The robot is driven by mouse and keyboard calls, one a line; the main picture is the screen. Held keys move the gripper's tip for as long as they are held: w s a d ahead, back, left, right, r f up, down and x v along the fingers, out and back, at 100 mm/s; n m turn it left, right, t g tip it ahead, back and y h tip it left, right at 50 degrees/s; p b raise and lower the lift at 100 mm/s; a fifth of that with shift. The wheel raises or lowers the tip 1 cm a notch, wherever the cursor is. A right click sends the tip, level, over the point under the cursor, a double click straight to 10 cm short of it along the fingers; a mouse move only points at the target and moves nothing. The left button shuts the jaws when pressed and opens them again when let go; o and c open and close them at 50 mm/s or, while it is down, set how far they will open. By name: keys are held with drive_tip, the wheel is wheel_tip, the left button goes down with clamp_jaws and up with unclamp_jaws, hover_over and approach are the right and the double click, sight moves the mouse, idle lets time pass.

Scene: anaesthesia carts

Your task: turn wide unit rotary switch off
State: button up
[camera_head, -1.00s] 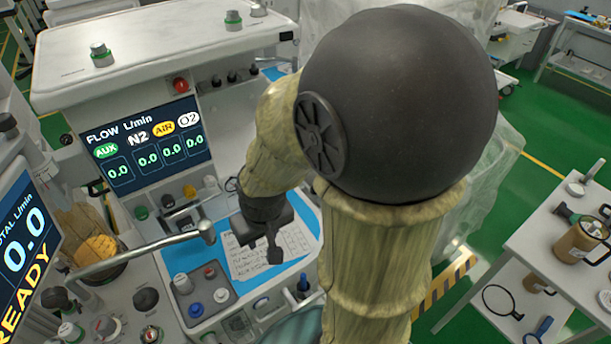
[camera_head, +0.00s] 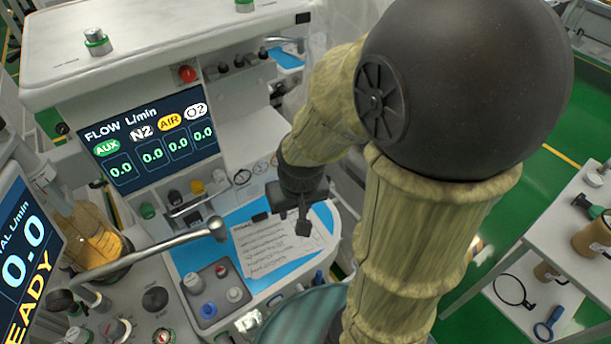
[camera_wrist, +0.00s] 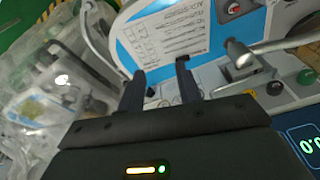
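The wide unit (camera_head: 150,50) stands at left and centre, with a flow screen (camera_head: 150,138) reading 0.0 in its fields. It carries several knobs, and I cannot tell which is the rotary switch. A red knob (camera_head: 187,74) and a row of small black knobs sit under its top. A grey panel (camera_head: 222,302) on its worktop holds red, blue and white knobs. My gripper (camera_head: 303,225) hangs above the worktop's paper sheet, apart from the knobs. In the wrist view, my gripper (camera_wrist: 160,70) has its two fingers spread with nothing between them.
A metal bar (camera_head: 150,250) juts across the worktop's left side. A second screen (camera_head: 25,245) is at the left edge. A white table (camera_head: 560,235) with jugs stands at right. Clear plastic sheeting (camera_wrist: 35,110) shows left in the wrist view. Green floor between is free.

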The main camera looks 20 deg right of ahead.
drive_tip(key=w+d+f+m+y+b, duration=0.1)
drive_tip(key=d+f+m+y+b, duration=0.15)
drive_tip(key=f+m+b, duration=0.6)
drive_tip(key=w+d+f+m+y+b, duration=0.1)
drive_tip(key=d+f+m+y+b, duration=0.15)
drive_tip(key=f+m+b, duration=0.6)
drive_tip(key=w+d+m+t+b, duration=0.1)
drive_tip(key=m, duration=0.3)
drive_tip(key=w+d+m+t+y+b, duration=0.1)
drive_tip(key=d+m+t, duration=0.1)
drive_tip(key=m, duration=0.2)
drive_tip(key=w+d+m+t+y+b, duration=0.1)
drive_tip(key=w+m, duration=0.1)
drive_tip(key=m, duration=0.2)
drive_tip(key=shift+d+r+t, duration=0.4)
drive_tip(key=w+d+m+t+h+b, duration=0.1)
drive_tip(key=w+d+m+t+b, duration=0.1)
drive_tip(key=d+m+t+b, duration=0.2)
drive_tip(key=d+r+m+t, duration=0.1)
drive_tip(key=d+m+t, duration=0.1)
drive_tip(key=d+m, duration=0.2)
drive_tip(key=shift+w+d+m+b, duration=0.35)
drive_tip(key=shift+d+m+b, duration=0.05)
drive_tip(key=shift+d, duration=0.55)
drive_tip(key=shift+f, duration=0.1)
